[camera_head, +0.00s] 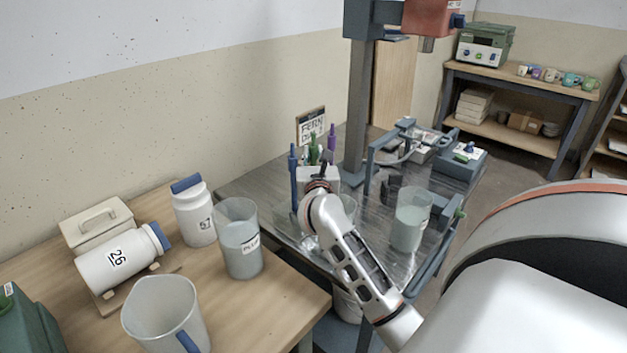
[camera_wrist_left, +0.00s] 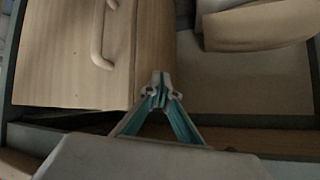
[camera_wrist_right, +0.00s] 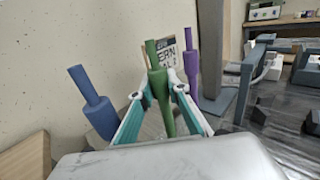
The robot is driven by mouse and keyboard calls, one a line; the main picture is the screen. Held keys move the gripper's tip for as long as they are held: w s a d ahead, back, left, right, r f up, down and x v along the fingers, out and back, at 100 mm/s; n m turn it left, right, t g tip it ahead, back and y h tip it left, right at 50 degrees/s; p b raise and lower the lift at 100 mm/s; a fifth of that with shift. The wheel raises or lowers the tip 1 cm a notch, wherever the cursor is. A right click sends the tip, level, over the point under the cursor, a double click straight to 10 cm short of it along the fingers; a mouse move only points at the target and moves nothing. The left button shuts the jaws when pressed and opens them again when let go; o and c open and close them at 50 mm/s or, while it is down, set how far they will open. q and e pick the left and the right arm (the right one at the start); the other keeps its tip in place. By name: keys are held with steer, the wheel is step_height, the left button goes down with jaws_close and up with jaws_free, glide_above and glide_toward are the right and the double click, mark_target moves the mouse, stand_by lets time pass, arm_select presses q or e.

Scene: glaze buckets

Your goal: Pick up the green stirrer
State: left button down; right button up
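The green stirrer (camera_wrist_right: 158,72) stands upright between the two fingers of my right gripper (camera_wrist_right: 159,92) in the right wrist view. In the head view the green stirrer (camera_head: 314,155) shows just behind my right gripper (camera_head: 319,184), at the pale holder (camera_head: 305,174). My left gripper (camera_wrist_left: 159,92) has its fingertips together, with nothing seen between them; it is out of the head view.
A blue stirrer (camera_wrist_right: 94,103) stands left of the green one and a purple stirrer (camera_wrist_right: 191,60) right of it. A sign (camera_head: 311,127) is behind. A clear jug (camera_head: 411,219) stands to the right. Jugs and white bottles, one lying on a rack, occupy the wooden table (camera_head: 265,310).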

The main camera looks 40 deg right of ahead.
jaws_close()
step_height(320, 180, up, 7)
steer(key=shift+r+p, duration=0.2)
steer(key=shift+p, duration=0.9)
step_height(320, 180, up, 13)
steer(key=p, duration=0.2)
steer(key=shift+f+p, duration=0.15)
steer(key=shift+p, duration=0.25)
